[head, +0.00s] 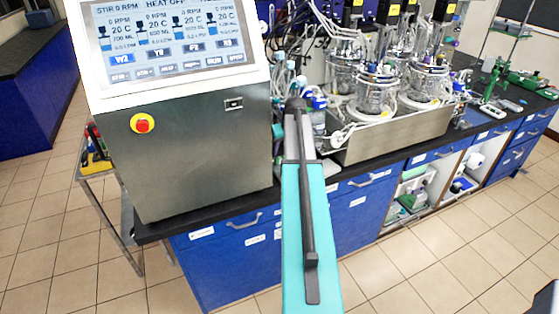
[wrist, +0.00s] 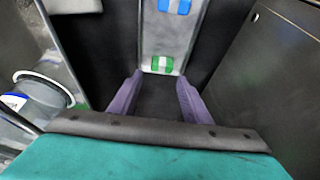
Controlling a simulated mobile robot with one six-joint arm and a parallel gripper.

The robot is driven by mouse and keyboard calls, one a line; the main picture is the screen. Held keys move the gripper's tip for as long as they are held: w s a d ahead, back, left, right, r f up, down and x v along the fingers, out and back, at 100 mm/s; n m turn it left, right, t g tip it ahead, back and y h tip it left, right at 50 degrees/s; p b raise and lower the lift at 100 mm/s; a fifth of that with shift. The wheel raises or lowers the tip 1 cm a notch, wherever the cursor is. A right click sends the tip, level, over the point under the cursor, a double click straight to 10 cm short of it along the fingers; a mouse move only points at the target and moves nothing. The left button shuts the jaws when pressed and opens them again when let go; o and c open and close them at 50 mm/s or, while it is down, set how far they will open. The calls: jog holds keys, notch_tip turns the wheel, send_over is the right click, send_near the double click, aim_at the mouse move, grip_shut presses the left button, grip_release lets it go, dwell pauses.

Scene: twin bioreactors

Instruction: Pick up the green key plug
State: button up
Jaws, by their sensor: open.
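The green key plug (wrist: 158,65) shows in the wrist view at the lower end of a light grey strip (wrist: 166,42), with pale marks on its face. My gripper (wrist: 159,79) has two purple fingers, spread apart with nothing between them. The plug lies just beyond the fingertips, roughly centred between them; the exact gap is hard to judge. In the head view my teal arm reaches toward the bench and hides the gripper and the plug.
A blue plug (wrist: 174,6) sits farther up the same strip. A dark panel (wrist: 255,70) rises close on the right. A grey round container (wrist: 40,95) stands on the left. In the head view, the control cabinet (head: 200,150) and glass vessels (head: 372,100) flank my arm.

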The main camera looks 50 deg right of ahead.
aim_at(280, 158)
jog(key=shift+w+d+f, duration=0.1)
jog(key=shift+w+f, duration=0.15)
jog(key=shift+f, duration=0.35)
jog(key=shift+f, duration=0.1)
jog(key=shift+p+x, duration=1.5)
jog(key=shift+x, duration=1.05)
jog(key=shift+w, duration=0.1)
jog(key=c, duration=0.8)
jog(key=shift+c, duration=0.2)
notch_tip(280, 158, up, 10)
jog(key=b, duration=0.3)
